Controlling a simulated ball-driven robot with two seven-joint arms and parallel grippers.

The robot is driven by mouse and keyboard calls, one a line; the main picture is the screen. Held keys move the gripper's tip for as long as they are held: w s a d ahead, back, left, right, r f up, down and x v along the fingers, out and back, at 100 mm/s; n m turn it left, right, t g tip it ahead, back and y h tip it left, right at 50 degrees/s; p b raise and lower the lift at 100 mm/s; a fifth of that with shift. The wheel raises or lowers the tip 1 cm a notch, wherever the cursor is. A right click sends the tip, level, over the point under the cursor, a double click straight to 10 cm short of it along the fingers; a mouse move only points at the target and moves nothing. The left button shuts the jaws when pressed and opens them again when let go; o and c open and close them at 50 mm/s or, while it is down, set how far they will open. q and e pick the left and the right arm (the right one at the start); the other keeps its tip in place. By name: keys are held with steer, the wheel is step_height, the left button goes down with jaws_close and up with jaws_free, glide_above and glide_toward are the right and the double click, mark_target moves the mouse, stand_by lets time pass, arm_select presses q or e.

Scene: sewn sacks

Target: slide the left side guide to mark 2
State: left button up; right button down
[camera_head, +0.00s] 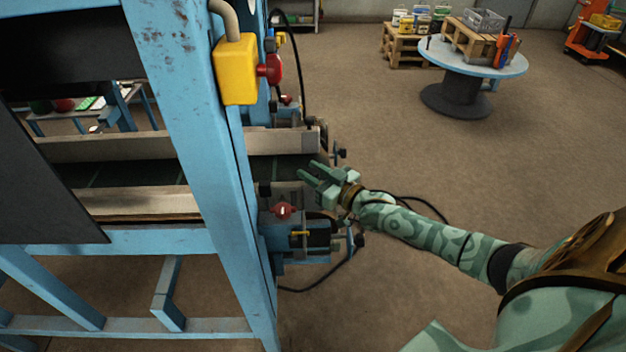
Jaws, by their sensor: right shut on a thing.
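Two pale side guides run across the conveyor frame: the far one (185,146) and the near one (140,203), with a dark belt (120,174) between them. The blue post hides part of both. My right gripper (308,170) reaches in from the right at belt height, just right of the post. It is shut, with its fingers by the end of the near guide; the gripped spot is small and partly hidden. No mark numbers can be read. My left gripper is not in view.
A yellow box with a red button (236,70) hangs on the blue post (205,150). Red and black knobs (284,210) and cables sit below my right gripper. A round table (478,62) with a crate stands at the back right. The floor between is clear.

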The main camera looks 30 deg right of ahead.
steer(key=shift+w+d, duration=0.25)
steer(key=shift+w, duration=0.25)
steer(key=c, duration=1.1)
jaws_free()
steer(key=shift+s, duration=0.1)
steer(key=p+v, duration=0.4)
steer(key=v, duration=1.2)
steer(key=shift+s, duration=0.2)
steer(key=shift+f, duration=0.15)
